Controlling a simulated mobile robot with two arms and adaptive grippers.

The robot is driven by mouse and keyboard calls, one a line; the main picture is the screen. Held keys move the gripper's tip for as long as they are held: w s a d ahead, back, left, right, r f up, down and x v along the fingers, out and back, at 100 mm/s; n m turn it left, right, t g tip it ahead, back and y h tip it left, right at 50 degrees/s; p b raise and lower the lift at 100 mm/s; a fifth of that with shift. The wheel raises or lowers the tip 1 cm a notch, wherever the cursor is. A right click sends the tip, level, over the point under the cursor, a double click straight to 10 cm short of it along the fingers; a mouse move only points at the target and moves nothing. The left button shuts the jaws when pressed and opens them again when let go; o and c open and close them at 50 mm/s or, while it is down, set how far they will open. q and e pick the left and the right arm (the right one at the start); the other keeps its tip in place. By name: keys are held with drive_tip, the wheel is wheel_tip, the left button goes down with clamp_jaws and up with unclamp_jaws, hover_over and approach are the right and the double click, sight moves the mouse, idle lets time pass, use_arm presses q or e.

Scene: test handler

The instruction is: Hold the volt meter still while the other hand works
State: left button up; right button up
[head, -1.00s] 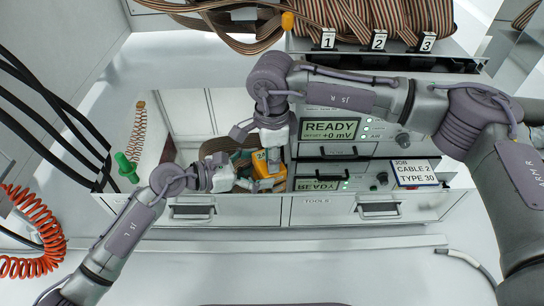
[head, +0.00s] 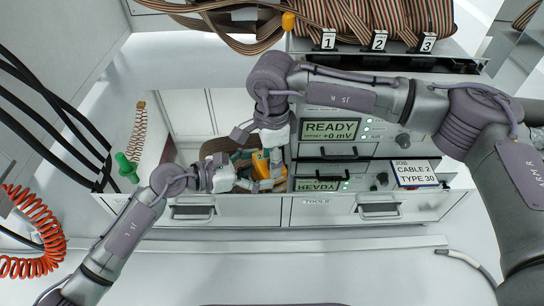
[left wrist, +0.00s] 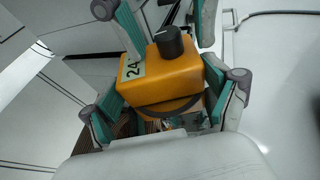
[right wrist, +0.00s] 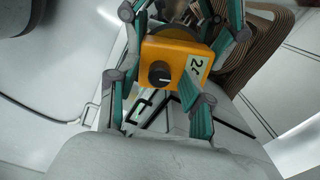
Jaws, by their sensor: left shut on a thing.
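The volt meter, taken to be the yellow-orange box with a black knob and a "24" label, shows in the left wrist view (left wrist: 165,80) and right wrist view (right wrist: 175,58). In the head view only a small part of it (head: 259,160) shows. My left gripper (head: 250,180) comes from the left and is shut on the meter, its teal fingers at its sides. My right gripper (head: 268,150) reaches down from above onto the same meter. Its fingers lie beside and partly across the box in the right wrist view. Whether they press on it is unclear.
An instrument with a READY display (head: 330,131) stands just right of the grippers. A job card (head: 415,173) reads CABLE 2, TYPE 30. Drawers (head: 330,211) line the front below. A green-handled tool (head: 126,165) and an orange coiled cord (head: 30,235) are at the left.

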wheel_tip(320, 180, up, 12)
idle(0.6)
use_arm(q)
drive_tip(key=o, duration=0.7)
idle(0.6)
drive_tip(key=shift+v, duration=3.25)
drive_tip(key=shift+a, duration=0.1)
